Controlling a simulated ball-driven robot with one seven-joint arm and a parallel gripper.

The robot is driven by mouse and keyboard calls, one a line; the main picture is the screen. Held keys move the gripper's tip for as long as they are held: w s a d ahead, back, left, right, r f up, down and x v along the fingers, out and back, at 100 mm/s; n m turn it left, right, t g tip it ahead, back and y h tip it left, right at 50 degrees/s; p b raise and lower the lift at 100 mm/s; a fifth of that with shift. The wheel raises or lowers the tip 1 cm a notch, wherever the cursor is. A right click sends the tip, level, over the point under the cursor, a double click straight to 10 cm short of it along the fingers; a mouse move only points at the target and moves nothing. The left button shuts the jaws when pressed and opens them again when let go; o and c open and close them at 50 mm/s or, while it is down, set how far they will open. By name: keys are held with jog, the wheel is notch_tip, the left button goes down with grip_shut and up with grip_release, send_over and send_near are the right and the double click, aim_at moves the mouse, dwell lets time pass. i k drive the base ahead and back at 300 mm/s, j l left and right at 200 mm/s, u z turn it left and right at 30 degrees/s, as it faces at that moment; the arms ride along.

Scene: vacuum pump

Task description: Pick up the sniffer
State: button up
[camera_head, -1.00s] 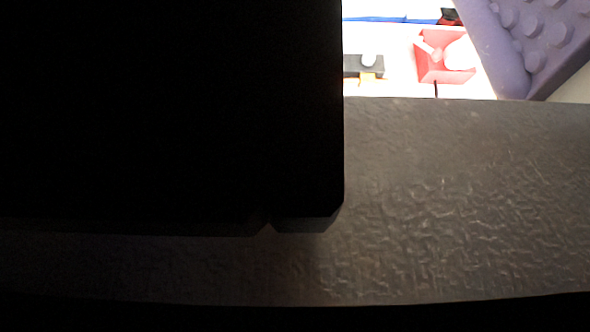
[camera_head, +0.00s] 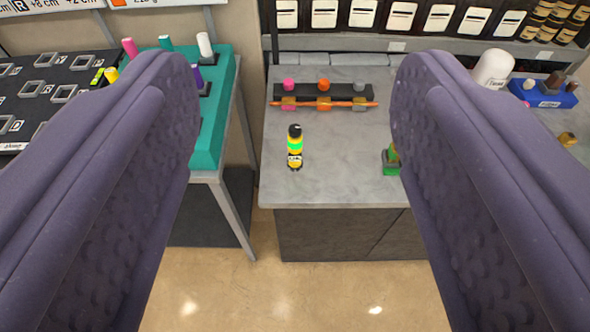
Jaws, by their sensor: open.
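My gripper (camera_head: 294,85) is open and empty, its two purple padded fingers at the left and right of the view, apart from everything on the bench. I cannot tell for sure which thing is the sniffer. A small upright bottle (camera_head: 295,148), yellow and green with a black cap, stands between the fingers on the grey worktop (camera_head: 335,180). A green block (camera_head: 390,163) is partly hidden by the right finger.
A teal stand (camera_head: 215,125) with coloured pegs and a black slotted board (camera_head: 60,80) are at left. Shelves of labelled dark containers (camera_head: 362,14) line the back. A white cylinder (camera_head: 493,67) and blue block (camera_head: 548,95) are at right.

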aim_at(294, 162)
jog(key=i+j+z, duration=0.3)
jog(key=i+j, duration=0.15)
jog(key=i, duration=0.25)
jog(key=i+j+z, duration=0.3)
jog(key=i+j, duration=0.25)
jog(key=i, duration=0.1)
